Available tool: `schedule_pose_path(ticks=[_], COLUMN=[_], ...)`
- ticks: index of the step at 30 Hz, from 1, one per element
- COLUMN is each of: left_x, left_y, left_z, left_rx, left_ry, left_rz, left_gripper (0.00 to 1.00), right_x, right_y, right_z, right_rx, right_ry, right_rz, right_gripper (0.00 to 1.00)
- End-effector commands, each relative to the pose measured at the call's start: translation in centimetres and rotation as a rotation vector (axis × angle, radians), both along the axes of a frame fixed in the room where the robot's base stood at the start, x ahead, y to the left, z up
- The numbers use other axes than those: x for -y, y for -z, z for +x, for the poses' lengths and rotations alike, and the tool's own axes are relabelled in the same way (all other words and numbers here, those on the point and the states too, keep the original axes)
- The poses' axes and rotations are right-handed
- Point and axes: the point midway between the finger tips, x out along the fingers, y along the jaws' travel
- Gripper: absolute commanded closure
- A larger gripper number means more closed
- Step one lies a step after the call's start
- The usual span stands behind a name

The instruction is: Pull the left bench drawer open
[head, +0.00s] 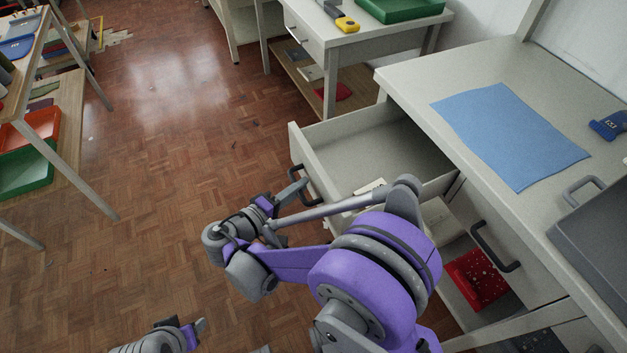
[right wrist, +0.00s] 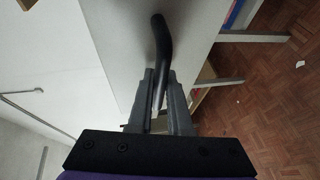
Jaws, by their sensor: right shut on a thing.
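The left bench drawer (head: 385,145) is a pale grey box that stands well out from the bench (head: 415,90). Its inside shows, with a small pale item (head: 370,187) in it. My right gripper (head: 291,192) is at the dark bar handle (head: 306,184) on the drawer's front. In the right wrist view the fingers (right wrist: 160,95) are shut around the handle (right wrist: 162,45). My arm hides part of the drawer's near side. My left gripper (head: 198,330) is low at the bottom edge, apart from the drawer; its jaw opening is unclear.
A blue cloth (head: 510,135), a blue object (head: 608,125) and a grey case (head: 600,225) lie on the bench top. A second drawer (head: 520,235) is closed. A red tray (head: 475,280) is below it. Parquet floor (head: 170,150) is clear left of the drawer.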

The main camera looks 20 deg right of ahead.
Motion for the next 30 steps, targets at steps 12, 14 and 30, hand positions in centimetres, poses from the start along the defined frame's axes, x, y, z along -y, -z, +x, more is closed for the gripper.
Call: schedule_pose_path(ticks=[12,14,30], left_x=[0.0,0.0,0.0], left_y=[-0.05,-0.05,-0.05], left_z=[-0.01,-0.01,-0.01], left_rx=[0.0,0.0,0.0], left_ry=[0.0,0.0,0.0], left_rz=[0.0,0.0,0.0], left_gripper=[0.5,0.5,0.5], right_x=[-1.11,-1.11,-1.1], right_y=[0.0,0.0,0.0], right_z=[-0.1,-0.1,-0.08], right_rx=[0.0,0.0,0.0], right_ry=[0.001,0.001,0.0], right_rz=[0.0,0.0,0.0], right_gripper=[1.0,1.0,0.53])
